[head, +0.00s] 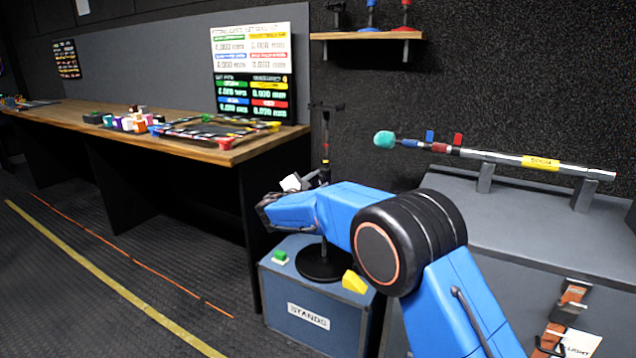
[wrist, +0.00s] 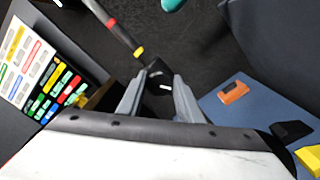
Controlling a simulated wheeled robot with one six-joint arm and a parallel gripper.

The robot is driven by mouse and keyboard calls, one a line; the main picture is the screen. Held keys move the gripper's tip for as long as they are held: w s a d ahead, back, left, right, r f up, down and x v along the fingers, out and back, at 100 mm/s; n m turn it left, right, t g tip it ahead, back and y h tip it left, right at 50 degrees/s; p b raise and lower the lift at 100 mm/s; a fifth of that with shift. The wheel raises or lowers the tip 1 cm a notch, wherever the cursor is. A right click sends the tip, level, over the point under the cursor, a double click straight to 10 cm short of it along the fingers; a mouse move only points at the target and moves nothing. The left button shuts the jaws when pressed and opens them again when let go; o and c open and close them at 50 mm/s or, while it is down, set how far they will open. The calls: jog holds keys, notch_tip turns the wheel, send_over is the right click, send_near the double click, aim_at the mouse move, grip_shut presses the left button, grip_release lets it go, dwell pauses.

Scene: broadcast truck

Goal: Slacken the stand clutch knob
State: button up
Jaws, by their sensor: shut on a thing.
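The black stand rises from a round base (head: 321,264) on the blue box labelled STANDS (head: 308,317). Its upright pole (head: 325,140) has a red band and a yellow band. In the wrist view the pole (wrist: 118,30) runs down to a dark clutch knob (wrist: 157,70) with a small white mark. My gripper (wrist: 158,88) is shut on this knob, one grey finger on each side. In the head view my wrist hides the knob and the fingertips.
A wooden desk (head: 190,150) stands left. A grey cabinet at right carries a microphone boom pole (head: 490,155). Floor at left is clear.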

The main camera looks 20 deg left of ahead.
jog(key=n, duration=0.5)
jog(key=shift+a+f+n, duration=0.1)
jog(key=shift+a+n, duration=0.05)
jog(key=shift+n, duration=0.15)
dwell(0.4)
jog(key=o, duration=1)
jog(key=shift+s, duration=0.1)
jog(key=shift+o, duration=0.2)
jog(key=shift+s, duration=0.4)
jog(key=s+a, duration=0.1)
jog(key=s, duration=1.5)
jog(key=shift+s+a, duration=0.15)
jog(key=shift+s, duration=0.1)
